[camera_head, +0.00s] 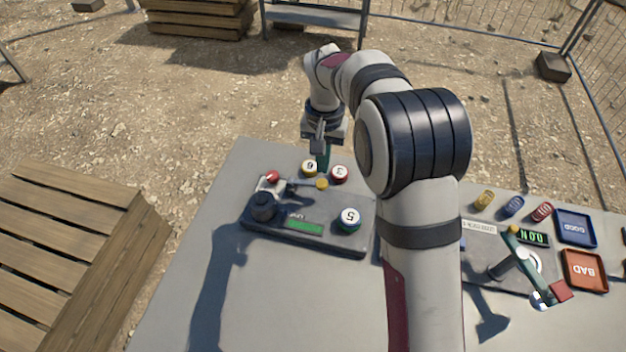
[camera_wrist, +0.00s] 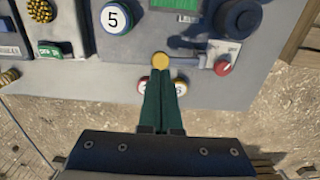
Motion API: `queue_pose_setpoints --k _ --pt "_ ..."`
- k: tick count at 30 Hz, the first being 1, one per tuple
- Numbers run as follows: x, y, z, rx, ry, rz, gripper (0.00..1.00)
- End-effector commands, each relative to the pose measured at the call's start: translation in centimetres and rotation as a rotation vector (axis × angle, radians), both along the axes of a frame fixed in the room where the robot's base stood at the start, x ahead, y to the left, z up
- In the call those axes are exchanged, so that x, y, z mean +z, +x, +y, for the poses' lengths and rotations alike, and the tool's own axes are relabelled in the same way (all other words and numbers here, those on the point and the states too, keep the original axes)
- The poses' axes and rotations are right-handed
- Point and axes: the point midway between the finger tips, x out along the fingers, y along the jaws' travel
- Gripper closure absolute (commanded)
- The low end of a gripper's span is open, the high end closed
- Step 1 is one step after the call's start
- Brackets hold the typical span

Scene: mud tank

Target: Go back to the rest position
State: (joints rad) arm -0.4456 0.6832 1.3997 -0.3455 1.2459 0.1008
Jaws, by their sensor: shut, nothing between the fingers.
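My gripper (camera_head: 323,158) is above the far edge of the grey table (camera_head: 290,335), over the far side of a dark device (camera_head: 262,236). In the wrist view its green fingers (camera_wrist: 163,95) are together, with nothing between them. They point toward a yellow knob (camera_wrist: 160,61) on the device and partly hide two round number pieces behind them. In the head view, these pieces are one marked 6 (camera_head: 309,168) and one marked 3 (camera_head: 340,173). Whether the fingertips touch the knob cannot be told.
The device carries a piece marked 5 (camera_head: 348,219), a green display (camera_head: 305,227), a black knob (camera_head: 263,206) and a red knob (camera_head: 272,176). At right are a GOOD tray (camera_head: 577,229), a BAD tray (camera_head: 585,270) and a second instrument (camera_head: 500,268). The table's near left is clear.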

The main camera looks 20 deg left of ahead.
Motion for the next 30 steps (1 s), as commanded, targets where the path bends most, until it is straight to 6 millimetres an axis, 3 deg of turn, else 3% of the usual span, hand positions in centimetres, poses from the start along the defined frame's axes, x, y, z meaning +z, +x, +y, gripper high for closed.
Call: queue_pose_setpoints --k 20,22,23,26,28,30 --pt "0.5 0.0 0.0 0.0 0.001 0.0 1.0" --pt "1.3 -0.4 -0.8 -0.015 0.004 0.001 1.0" --pt "2.2 -1.0 -1.7 -0.03 0.009 0.002 1.0" --pt "6.5 -5.1 -6.6 -0.123 0.035 0.011 1.0" --pt "9.2 -10.1 -10.5 -0.21 0.06 0.023 1.0" --pt "10.4 -15.5 -13.5 -0.289 0.084 0.034 1.0"
